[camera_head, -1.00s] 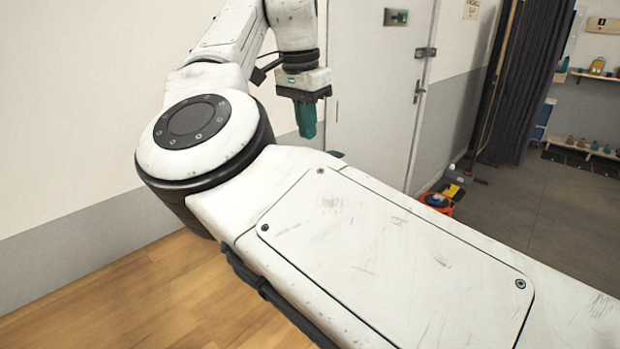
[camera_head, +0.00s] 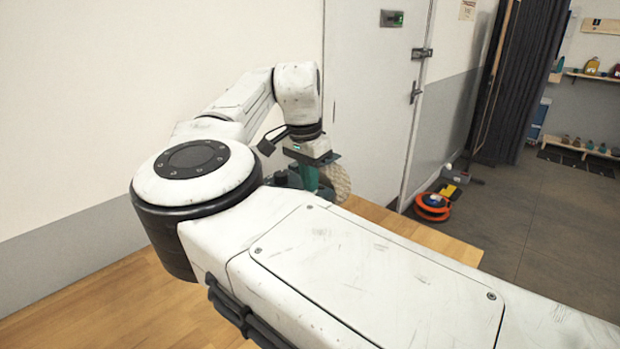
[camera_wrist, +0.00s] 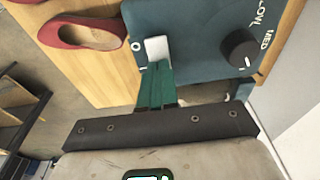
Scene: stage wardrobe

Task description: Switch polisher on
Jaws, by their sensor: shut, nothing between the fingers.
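The polisher is a teal box (camera_wrist: 195,20) in the wrist view, with a white switch (camera_wrist: 156,47) beside an "O" mark and a black knob (camera_wrist: 238,48) near the words LOW and MED. My gripper (camera_wrist: 157,66) has its teal fingers closed together. Their tips are at the lower end of the white switch; I cannot tell whether they touch it. In the head view my gripper (camera_head: 308,178) is in front of the polisher, whose pale buffing wheel (camera_head: 337,181) shows to its right. My arm hides much of the polisher there.
An orange cable reel (camera_head: 432,207) lies on the floor by the grey door (camera_head: 375,110). A wall (camera_head: 150,80) runs behind my arm.

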